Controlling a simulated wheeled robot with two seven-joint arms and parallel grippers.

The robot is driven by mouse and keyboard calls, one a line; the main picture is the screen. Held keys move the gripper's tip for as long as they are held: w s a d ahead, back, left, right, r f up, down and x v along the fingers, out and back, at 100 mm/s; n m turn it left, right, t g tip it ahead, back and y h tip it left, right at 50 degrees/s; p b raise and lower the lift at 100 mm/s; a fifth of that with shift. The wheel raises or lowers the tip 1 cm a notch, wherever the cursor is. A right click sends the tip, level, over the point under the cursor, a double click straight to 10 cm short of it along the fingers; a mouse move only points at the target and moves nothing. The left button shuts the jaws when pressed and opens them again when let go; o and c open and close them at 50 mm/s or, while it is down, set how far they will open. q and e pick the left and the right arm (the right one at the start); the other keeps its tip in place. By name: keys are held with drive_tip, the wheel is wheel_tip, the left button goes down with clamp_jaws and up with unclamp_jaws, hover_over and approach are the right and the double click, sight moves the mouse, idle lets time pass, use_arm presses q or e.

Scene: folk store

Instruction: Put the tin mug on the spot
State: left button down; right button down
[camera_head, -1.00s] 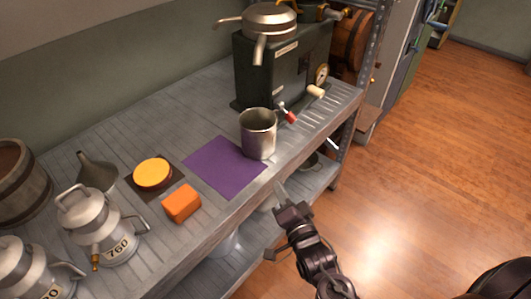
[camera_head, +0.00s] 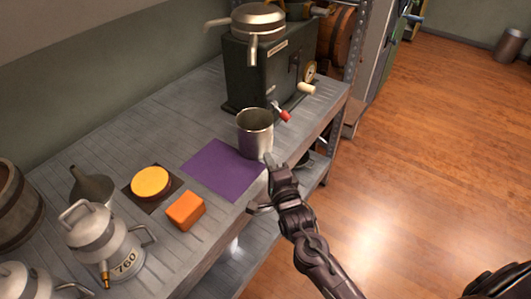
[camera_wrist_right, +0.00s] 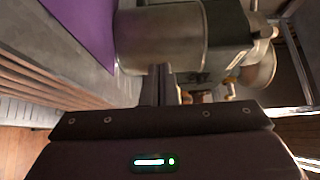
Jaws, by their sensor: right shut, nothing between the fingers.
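The left gripper does not show.
A dark green machine (camera_head: 270,70) with a red-tipped lever stands behind the mug. An orange block (camera_head: 186,210), a yellow disc (camera_head: 150,181) on a dark square, a funnel (camera_head: 90,187) and a metal can (camera_head: 100,240) are to the left. Bare shelf lies behind the purple square.

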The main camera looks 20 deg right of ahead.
sight(262, 146)
drive_tip(key=shift+w, duration=1.65)
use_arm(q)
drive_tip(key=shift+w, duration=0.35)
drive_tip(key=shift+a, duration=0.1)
